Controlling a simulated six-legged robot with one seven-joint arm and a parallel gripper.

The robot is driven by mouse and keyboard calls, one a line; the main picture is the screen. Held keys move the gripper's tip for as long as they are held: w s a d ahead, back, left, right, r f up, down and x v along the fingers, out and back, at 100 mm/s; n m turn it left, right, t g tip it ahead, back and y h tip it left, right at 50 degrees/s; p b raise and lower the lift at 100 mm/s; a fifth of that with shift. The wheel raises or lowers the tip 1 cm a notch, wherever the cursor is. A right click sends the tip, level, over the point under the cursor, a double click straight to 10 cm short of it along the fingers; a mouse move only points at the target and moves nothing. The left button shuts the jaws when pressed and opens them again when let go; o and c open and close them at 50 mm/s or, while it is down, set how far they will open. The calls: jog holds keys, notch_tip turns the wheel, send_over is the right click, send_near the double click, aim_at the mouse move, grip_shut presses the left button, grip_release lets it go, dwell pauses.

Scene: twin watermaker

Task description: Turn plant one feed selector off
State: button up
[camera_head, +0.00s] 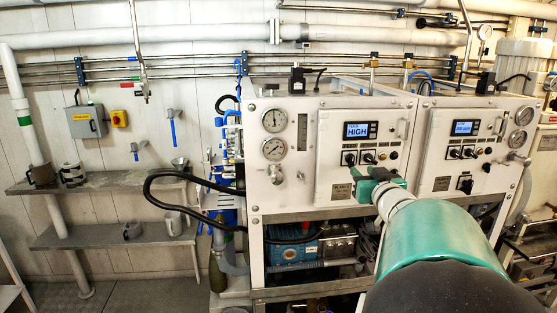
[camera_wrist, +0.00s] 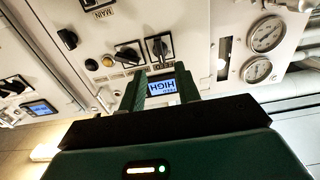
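The left control panel (camera_head: 330,185) has a lit screen (camera_head: 361,130) reading HIGH. Below the screen are two black selector knobs, a left one (camera_head: 349,159) and a right one (camera_head: 368,157). I cannot read which one is the feed selector. In the wrist view the panel appears upside down, with the left knob (camera_wrist: 161,46) upright and the right knob (camera_wrist: 127,54) tilted. My gripper (camera_wrist: 158,74) is open, its two green fingers apart and pointing at the left knob. The screen (camera_wrist: 161,88) shows between them. In the head view my gripper (camera_head: 370,176) is just below the knobs; contact is unclear.
A similar right panel (camera_head: 455,150) has its own screen and knobs. Pressure gauges (camera_head: 273,120) sit left of the left panel. A black hose (camera_head: 165,200) loops out at the left. Grey shelves (camera_head: 110,180) stand along the left wall, with open floor before them.

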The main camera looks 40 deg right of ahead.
aim_at(353, 161)
jog(key=x, duration=0.7)
jog(key=shift+w+d, duration=0.1)
jog(key=shift+w, duration=0.1)
jog(key=c, duration=0.7)
